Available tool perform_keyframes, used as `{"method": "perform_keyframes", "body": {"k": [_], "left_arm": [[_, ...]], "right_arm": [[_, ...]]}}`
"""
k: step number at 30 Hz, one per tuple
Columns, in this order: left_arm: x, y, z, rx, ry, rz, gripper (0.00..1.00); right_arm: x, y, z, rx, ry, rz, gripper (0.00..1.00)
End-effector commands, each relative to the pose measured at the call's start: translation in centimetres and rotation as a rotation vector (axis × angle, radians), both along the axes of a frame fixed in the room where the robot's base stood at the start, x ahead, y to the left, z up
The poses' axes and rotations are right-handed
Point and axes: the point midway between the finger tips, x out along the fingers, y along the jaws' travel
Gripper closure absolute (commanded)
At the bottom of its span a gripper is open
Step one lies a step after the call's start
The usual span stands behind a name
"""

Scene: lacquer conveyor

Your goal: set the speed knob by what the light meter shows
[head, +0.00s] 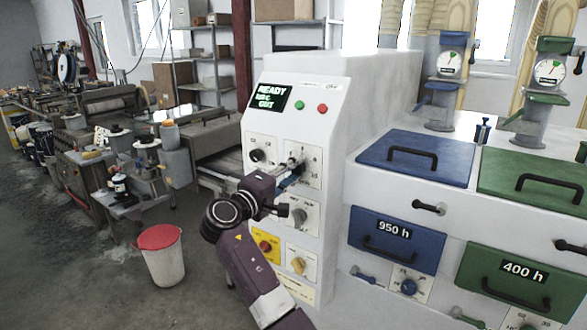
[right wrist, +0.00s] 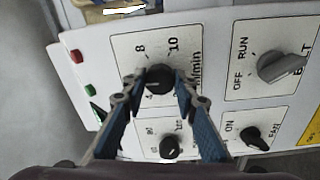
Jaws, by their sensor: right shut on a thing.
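My right gripper (head: 290,173) is at the upper right dial of the white control panel (head: 325,112). In the right wrist view my right gripper (right wrist: 158,80) has its blue fingers shut on the black speed knob (right wrist: 158,76), one on each side. The dial plate around it reads m/min, with 4, 8 and 10 visible. The knob's exact setting is hard to read. I cannot clearly identify a light meter; round gauges stand on the blue column (head: 449,63) and the green column (head: 549,71). My left gripper is not in view.
The panel screen (head: 271,97) reads READY with smaller text below. A grey belt knob (right wrist: 281,68) and a black fan knob (right wrist: 255,137) sit near my fingers. Blue and green bins are at right.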

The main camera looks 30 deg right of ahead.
Motion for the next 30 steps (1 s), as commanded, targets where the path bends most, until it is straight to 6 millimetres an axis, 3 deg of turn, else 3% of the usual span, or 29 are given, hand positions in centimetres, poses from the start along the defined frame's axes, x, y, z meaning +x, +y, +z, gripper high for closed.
{"method": "perform_keyframes", "body": {"k": [15,16,20,30], "left_arm": [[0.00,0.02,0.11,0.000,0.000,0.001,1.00],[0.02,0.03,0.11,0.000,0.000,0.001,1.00],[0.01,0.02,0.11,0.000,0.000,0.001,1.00],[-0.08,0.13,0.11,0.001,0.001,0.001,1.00]], "right_arm": [[0.01,0.06,-0.32,-0.004,0.022,0.000,0.97],[0.01,0.06,-0.32,-0.004,0.022,0.000,0.71],[0.02,0.05,-0.26,-0.005,0.021,0.001,0.57],[-0.09,0.32,-0.10,-0.006,0.018,0.002,0.56]]}}
